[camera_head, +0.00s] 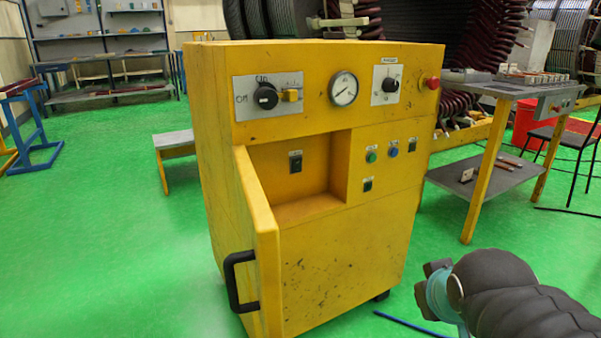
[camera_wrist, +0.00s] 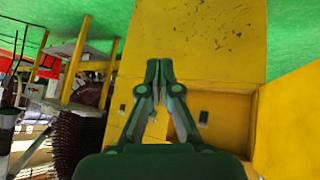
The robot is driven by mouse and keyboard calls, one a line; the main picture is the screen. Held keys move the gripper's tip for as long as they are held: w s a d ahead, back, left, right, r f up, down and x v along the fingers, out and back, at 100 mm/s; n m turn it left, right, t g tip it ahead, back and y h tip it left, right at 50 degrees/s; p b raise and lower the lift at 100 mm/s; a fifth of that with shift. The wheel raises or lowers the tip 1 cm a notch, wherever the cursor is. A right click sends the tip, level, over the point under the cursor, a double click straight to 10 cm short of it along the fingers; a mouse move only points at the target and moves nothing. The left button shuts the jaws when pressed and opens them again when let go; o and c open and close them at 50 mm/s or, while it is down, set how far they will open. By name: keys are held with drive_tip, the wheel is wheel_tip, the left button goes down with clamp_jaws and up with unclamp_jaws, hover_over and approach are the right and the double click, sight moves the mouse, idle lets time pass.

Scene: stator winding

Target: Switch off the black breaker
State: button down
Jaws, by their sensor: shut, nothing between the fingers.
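A small black breaker (camera_head: 296,161) is set in the back wall of the open recess of the yellow cabinet (camera_head: 345,275). Its lever position is too small to tell. In the wrist view, which is turned upside down, a small dark switch (camera_wrist: 203,116) shows right of my fingers and looks like this breaker. My gripper (camera_wrist: 160,72) is shut and empty, in front of the yellow cabinet and apart from the breaker. In the head view my arm is at the lower right, and my fingertips are not clearly seen there.
The cabinet door (camera_head: 262,250) with a black handle (camera_head: 239,282) stands open on the left of the recess. Above are a black rotary knob (camera_head: 265,97), a gauge (camera_head: 343,89) and a red button (camera_head: 432,83). A work table (camera_head: 510,90) stands at right.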

sight(296, 162)
drive_tip(key=w+a+r+n+t+y+b, duration=0.1)
drive_tip(key=w+a+n+t+b, duration=0.1)
drive_tip(key=w+n, duration=0.35)
drive_tip(key=w+a+r+n+t+y+b, duration=0.1)
drive_tip(key=w+n+t, duration=0.1)
drive_tip(key=w, duration=0.7)
drive_tip(key=w+a+r+n+t+y+b, duration=0.1)
drive_tip(key=w+a+n+t+b, duration=0.15)
drive_tip(key=w, duration=0.55)
drive_tip(key=w+a+f+n+t+y+b, duration=0.1)
drive_tip(key=w+a+n+y+b, duration=0.1)
drive_tip(key=w+a+n+y, duration=0.5)
drive_tip(key=a+n+y, duration=0.1)
drive_tip(key=a+n, duration=0.3)
drive_tip(key=n, duration=0.1)
drive_tip(key=shift+w+f+t+y, duration=0.3)
drive_tip(key=shift+t, duration=0.05)
drive_tip(key=x, duration=1.4)
drive_tip(key=shift+p, duration=0.4)
drive_tip(key=shift+d, duration=0.1)
drive_tip(key=shift+r, duration=0.15)
